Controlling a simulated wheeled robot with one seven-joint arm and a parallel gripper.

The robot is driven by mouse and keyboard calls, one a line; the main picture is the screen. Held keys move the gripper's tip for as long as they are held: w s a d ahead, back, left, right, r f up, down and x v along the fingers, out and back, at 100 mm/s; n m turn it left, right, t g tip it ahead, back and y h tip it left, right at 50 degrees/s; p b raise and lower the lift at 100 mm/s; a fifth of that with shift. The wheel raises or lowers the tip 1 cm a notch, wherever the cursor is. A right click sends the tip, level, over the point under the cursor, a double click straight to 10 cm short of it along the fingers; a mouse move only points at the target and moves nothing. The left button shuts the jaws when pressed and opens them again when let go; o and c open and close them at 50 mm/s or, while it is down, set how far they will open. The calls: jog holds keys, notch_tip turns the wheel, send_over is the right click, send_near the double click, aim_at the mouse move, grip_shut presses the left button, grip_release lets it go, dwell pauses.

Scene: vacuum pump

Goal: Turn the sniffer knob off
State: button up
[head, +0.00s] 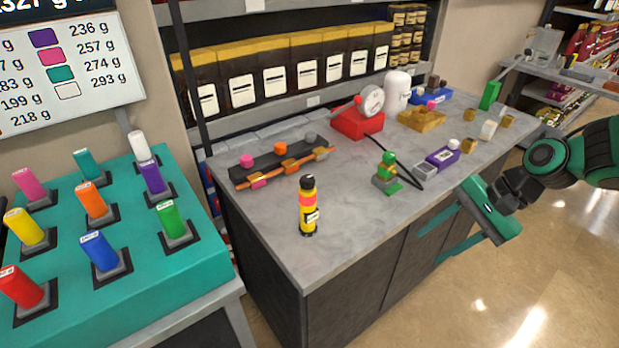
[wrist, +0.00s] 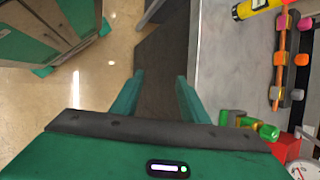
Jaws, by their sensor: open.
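My gripper (head: 432,243) is open and empty, off the front edge of the counter, at the right in the head view. In the wrist view its two fingers (wrist: 160,78) are apart with nothing between them. A dark manifold with an orange pipe carries a pink knob (head: 246,161), an orange knob (head: 280,148) and a grey knob (head: 310,138). A purple device (head: 442,158) with a small label and a white knob (head: 454,144) lies farther right. A blue box (head: 432,97) with small knobs stands at the back. I cannot tell which is the sniffer knob; the labels are unreadable.
On the grey counter (head: 275,215) stand a yellow-and-red bottle (head: 308,208), a green valve-like piece (head: 387,172), a red pump with gauge (head: 358,122) and a brass block (head: 421,118). A black hose crosses the middle.

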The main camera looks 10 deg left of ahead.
aim_at(307, 182)
jog(key=a+m+y, duration=0.1)
jog(key=a, duration=0.3)
jog(key=a+r+g+y, duration=0.1)
jog(key=a+y, duration=0.1)
jog(key=a, duration=0.2)
jog(key=w+a+m+y, duration=0.1)
jog(key=a+y, duration=0.1)
jog(key=a, duration=0.3)
jog(key=shift+r+m+g, duration=0.3)
jog(key=shift+r, duration=0.05)
jog(key=a+r+y, duration=0.1)
jog(key=a+r+m+y, duration=0.1)
jog(key=a, duration=0.1)
jog(key=a+r+m+y, duration=0.1)
jog(key=a, duration=0.1)
jog(key=shift+w+a+r+g, duration=0.2)
jog(key=shift+r+g, duration=0.1)
jog(key=shift+g, duration=0.1)
jog(key=s+a+r+m+y, duration=0.1)
jog(key=a+r, duration=0.4)
jog(key=a, duration=0.9)
jog(key=shift+s+m+g+y, duration=0.15)
jog(key=shift+m+g+y, duration=0.15)
jog(key=shift+m+y, duration=0.75)
jog(key=shift+r, duration=0.1)
grip_shut()
